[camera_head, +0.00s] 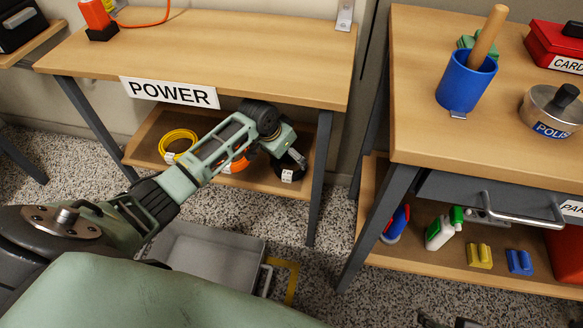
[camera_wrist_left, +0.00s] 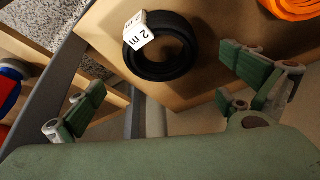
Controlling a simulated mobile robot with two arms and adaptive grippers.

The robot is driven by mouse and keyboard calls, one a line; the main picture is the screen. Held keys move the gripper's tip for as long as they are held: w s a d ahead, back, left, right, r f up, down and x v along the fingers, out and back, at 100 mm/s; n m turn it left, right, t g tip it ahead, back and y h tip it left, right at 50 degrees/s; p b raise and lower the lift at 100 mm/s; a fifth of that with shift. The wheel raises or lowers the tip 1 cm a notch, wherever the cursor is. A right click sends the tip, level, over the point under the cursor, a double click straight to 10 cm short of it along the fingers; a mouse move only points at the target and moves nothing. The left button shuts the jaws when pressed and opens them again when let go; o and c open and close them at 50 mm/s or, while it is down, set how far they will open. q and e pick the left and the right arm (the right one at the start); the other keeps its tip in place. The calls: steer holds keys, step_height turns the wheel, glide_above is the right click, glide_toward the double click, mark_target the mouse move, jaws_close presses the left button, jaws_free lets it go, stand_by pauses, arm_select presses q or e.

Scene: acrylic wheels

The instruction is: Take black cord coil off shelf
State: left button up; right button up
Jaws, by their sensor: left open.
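The black cord coil (camera_wrist_left: 163,70) with a white "2 m" tag lies on the lower shelf (camera_head: 233,178) under the POWER table. In the head view the coil (camera_head: 299,172) is partly hidden by my left gripper (camera_head: 287,152), which reaches in under the tabletop. In the left wrist view my left gripper (camera_wrist_left: 166,95) is open and empty. Its green-padded fingers are wide apart, and the coil shows between and beyond them, apart from both. Dark shapes at the bottom edge of the head view may be my right gripper; its state is unclear.
A yellow coil (camera_head: 178,143) and an orange coil (camera_head: 236,164) share the shelf. The tabletop (camera_head: 230,50) is close above my arm, and a table leg (camera_head: 319,180) stands right of the coil. A grey bin (camera_head: 210,255) is on the floor.

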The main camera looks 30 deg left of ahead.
mark_target(288, 159)
arm_select(q)
steer(key=shift+w+f, duration=0.15)
steer(key=shift+f, duration=0.3)
steer(key=shift+b+x, duration=0.8)
steer(key=shift+x, duration=0.35)
steer(key=shift+s+b+x, duration=0.2)
steer(key=shift+b+x, duration=0.4)
steer(key=shift+x, duration=0.65)
steer(key=shift+a+f, duration=0.1)
steer(key=shift+a, duration=0.05)
arm_select(e)
steer(key=w+a+r+t+y, duration=0.1)
steer(key=w+a+r+t, duration=0.1)
steer(key=w+r+t, duration=0.2)
steer(key=w+a+r+t+y, duration=0.1)
steer(key=w+a+r+t, duration=0.1)
steer(key=w, duration=0.6)
step_height(288, 159, up, 2)
steer(key=shift+w+a+r+t, duration=0.1)
steer(key=shift+w+a+t, duration=0.2)
steer(key=shift+t, duration=0.6)
arm_select(q)
steer(key=shift+c, duration=0.2)
steer(key=c, duration=1.4)
arm_select(e)
steer(key=shift+d, duration=0.1)
